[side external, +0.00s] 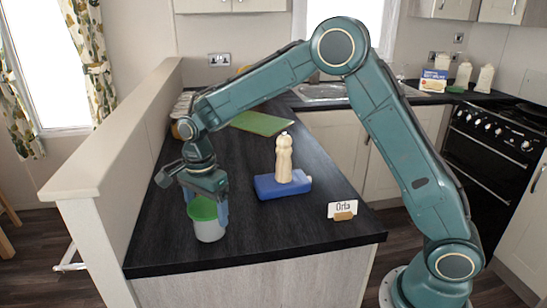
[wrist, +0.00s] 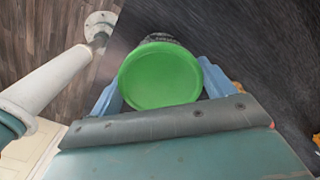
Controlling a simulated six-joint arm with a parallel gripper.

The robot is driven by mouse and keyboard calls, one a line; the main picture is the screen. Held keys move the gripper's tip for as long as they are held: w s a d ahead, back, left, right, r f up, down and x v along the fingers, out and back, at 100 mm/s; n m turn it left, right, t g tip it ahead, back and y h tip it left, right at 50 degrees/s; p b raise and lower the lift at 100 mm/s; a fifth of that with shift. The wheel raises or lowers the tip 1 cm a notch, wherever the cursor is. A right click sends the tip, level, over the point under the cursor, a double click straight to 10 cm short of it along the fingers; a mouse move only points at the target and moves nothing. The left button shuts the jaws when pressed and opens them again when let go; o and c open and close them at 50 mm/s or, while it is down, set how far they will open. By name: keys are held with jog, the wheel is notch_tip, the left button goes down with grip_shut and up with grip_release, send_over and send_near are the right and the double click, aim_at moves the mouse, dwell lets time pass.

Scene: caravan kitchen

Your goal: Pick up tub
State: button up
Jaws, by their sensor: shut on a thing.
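The tub (side external: 209,226) is a pale grey-white container with a green lid, near the front left of the dark counter (side external: 285,233). My gripper (side external: 207,215) points down over it, with a blue finger on either side, shut on the tub. In the wrist view the round green lid of the tub (wrist: 161,76) fills the space between the two blue fingers of my gripper (wrist: 163,92). The tub looks upright. I cannot tell whether its base touches the counter.
A cream bottle (side external: 283,160) stands on a blue box (side external: 280,186) to the right of the tub. A name card (side external: 343,209) stands near the front right edge. A green board (side external: 262,123) lies farther back. A low partition wall (side external: 120,150) borders the left.

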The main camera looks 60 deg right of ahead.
notch_tip(320, 180, up, 19)
dwell(0.5)
jog(key=shift+r, duration=0.1)
jog(key=shift+d, duration=0.1)
dwell(0.4)
